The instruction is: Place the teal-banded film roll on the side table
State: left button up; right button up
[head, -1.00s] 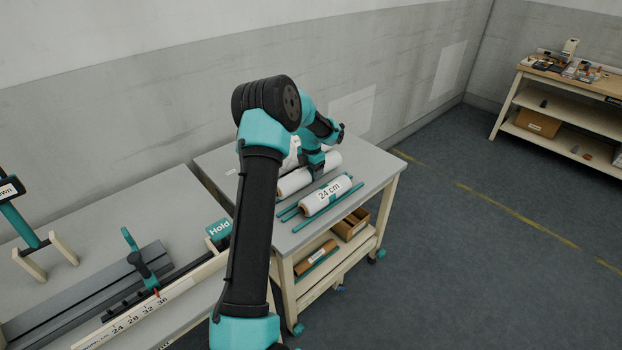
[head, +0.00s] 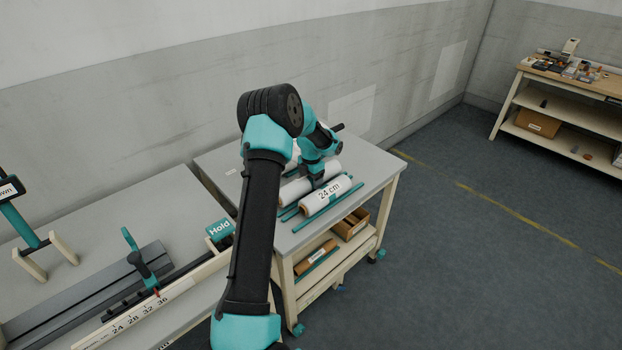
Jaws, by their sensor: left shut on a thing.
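The film roll marked "24 cm" (head: 326,196) is white with a small teal band near its label. It lies along the front of the side table's grey top (head: 372,184), among thin teal rods. My left gripper (head: 317,183) reaches down from above with its dark fingers at the upper back side of this roll, shut on it. The fingertips are partly hidden. My right gripper is not in view.
Another white roll (head: 292,190) lies just behind, partly hidden by my arm. A grey workbench (head: 120,215) with a measuring rail stands left. A shelf bench (head: 560,110) stands far right.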

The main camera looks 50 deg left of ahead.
pick_arm(q)
jog(key=shift+f, duration=0.1)
jog(key=o, duration=1.1)
jog(key=shift+f, duration=0.1)
jog(key=shift+o, duration=0.2)
notch_tip(320, 180, up, 13)
